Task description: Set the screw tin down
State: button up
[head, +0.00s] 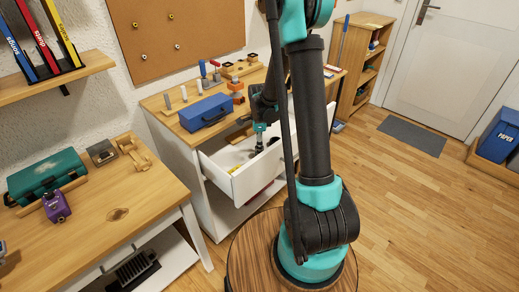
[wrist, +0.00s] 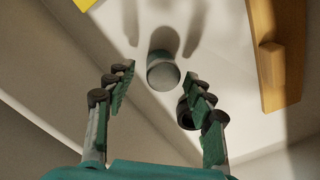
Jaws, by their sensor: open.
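The screw tin, a small grey cylinder (wrist: 162,72), is in the wrist view on the pale floor of the open white drawer (head: 243,182). My gripper (wrist: 160,80) is open, with one finger on each side of the tin and a visible gap at both sides. In the head view my gripper (head: 262,146) reaches down into the drawer. The tin cannot be made out there.
A wooden piece (wrist: 280,50) lies to the right in the drawer and a yellow item (wrist: 84,4) at the top left. A blue toolbox (head: 206,112) and several small tools stand on the cabinet top above. The drawer walls are close around my gripper.

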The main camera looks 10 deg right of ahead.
notch_tip(320, 180, up, 10)
dwell(0.4)
jog(key=shift+s, duration=0.1)
